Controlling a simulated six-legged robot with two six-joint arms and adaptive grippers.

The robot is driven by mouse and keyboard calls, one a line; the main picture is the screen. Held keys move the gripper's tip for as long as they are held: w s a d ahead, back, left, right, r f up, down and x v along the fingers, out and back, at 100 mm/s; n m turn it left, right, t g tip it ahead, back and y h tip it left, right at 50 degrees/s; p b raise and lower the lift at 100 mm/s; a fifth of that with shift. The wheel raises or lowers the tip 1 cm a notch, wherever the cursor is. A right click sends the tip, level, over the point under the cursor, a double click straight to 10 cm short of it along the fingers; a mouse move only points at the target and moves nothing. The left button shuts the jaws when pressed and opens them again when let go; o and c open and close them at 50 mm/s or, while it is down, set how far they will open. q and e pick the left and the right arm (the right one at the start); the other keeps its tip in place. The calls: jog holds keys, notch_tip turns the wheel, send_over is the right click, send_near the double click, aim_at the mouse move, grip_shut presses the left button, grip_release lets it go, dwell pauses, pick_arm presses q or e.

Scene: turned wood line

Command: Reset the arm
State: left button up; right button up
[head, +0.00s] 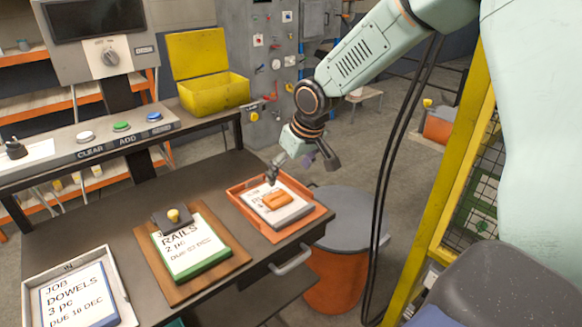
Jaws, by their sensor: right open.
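My right arm comes in from the upper right, and its pale green and dark gripper (301,166) hangs over the far right end of the dark table (130,232). Its fingers are spread and nothing is between them. Below it, an orange tray (241,188) holds pale sheets or cards (293,212) with a small orange object (277,200) on top. The gripper appears above this tray; the exact gap is hard to tell. My left gripper does not show.
A wooden board with a green-edged RAILS card (190,250) and a pale tray with a DOWELS card (75,293) lie on the table. A grey-lidded orange bin (345,215) stands beside it. A yellow post (440,215) rises at right. A button panel (105,140) stands behind.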

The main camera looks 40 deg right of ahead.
aim_at(279, 200)
jog(key=shift+s+a+r, duration=0.1)
jog(key=shift+s+r, duration=0.3)
jog(key=shift+r, duration=0.2)
jog(key=b+x, duration=0.1)
jog(key=x, duration=1.1)
jog(key=shift+f, duration=0.25)
jog(key=shift+w+r, duration=0.15)
jog(key=shift+r, duration=1.7)
